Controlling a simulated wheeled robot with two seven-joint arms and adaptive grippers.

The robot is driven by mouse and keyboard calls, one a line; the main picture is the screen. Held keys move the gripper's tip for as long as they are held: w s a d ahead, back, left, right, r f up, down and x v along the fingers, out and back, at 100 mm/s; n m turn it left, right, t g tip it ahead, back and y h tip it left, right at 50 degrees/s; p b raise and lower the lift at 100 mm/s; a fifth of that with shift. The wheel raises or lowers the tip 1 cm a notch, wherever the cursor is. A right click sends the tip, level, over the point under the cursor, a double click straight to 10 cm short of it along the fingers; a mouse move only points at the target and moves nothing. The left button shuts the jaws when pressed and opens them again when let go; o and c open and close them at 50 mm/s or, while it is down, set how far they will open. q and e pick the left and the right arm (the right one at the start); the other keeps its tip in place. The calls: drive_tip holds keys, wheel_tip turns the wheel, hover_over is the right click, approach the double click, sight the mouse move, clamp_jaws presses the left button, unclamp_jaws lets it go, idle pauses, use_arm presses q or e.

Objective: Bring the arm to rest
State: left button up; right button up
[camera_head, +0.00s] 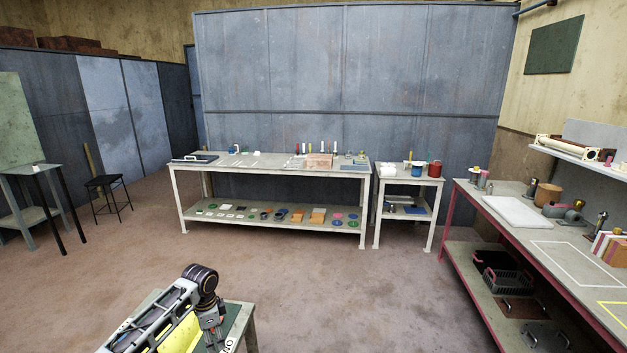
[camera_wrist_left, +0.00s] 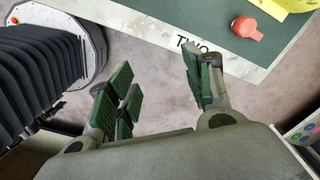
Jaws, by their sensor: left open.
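My left arm (camera_head: 188,300) reaches in at the bottom left of the head view, over a small green-topped table (camera_head: 243,320). Its gripper (camera_head: 213,335) points down near the table's edge and is partly cut off by the frame. In the left wrist view my left gripper (camera_wrist_left: 158,90) has its green-padded fingers spread apart with nothing between them. Bare floor and the table's light edge show beyond the fingers. My right gripper is in neither view.
The green tabletop (camera_wrist_left: 165,12) has a "TWO" label, a red-orange capped object (camera_wrist_left: 247,28) and a yellow sheet (camera_wrist_left: 298,5). A long workbench (camera_head: 275,172) and a side table (camera_head: 408,180) stand at the back. A red-framed bench (camera_head: 475,205) is at right. The middle floor is clear.

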use_arm(q)
drive_tip(key=s+d+f+n+t+h, duration=0.1)
drive_tip(key=s+d+f, duration=0.1)
drive_tip(key=s+d, duration=0.5)
drive_tip(key=s+d+f+n, duration=0.1)
drive_tip(key=s+d+f, duration=0.2)
drive_tip(key=s+d, duration=0.4)
drive_tip(key=s+a+r+n+t, duration=0.1)
drive_tip(key=s+a+r+n, duration=0.25)
drive_tip(key=s, duration=0.45)
drive_tip(key=s+a+r+n+t, duration=0.25)
drive_tip(key=s+r+n, duration=0.2)
drive_tip(key=s, duration=0.35)
wheel_tip(320, 180, down, 34)
drive_tip(key=s+g, duration=0.2)
drive_tip(key=s, duration=0.1)
drive_tip(key=s+a+f, duration=0.2)
drive_tip(key=s+f, duration=0.8)
drive_tip(key=s, duration=0.1)
drive_tip(key=s+a+f+g+y, duration=0.1)
drive_tip(key=s+a+f, duration=0.1)
drive_tip(key=s+f, duration=0.7)
drive_tip(key=shift+s+f, duration=0.4)
drive_tip(key=shift+s, duration=0.45)
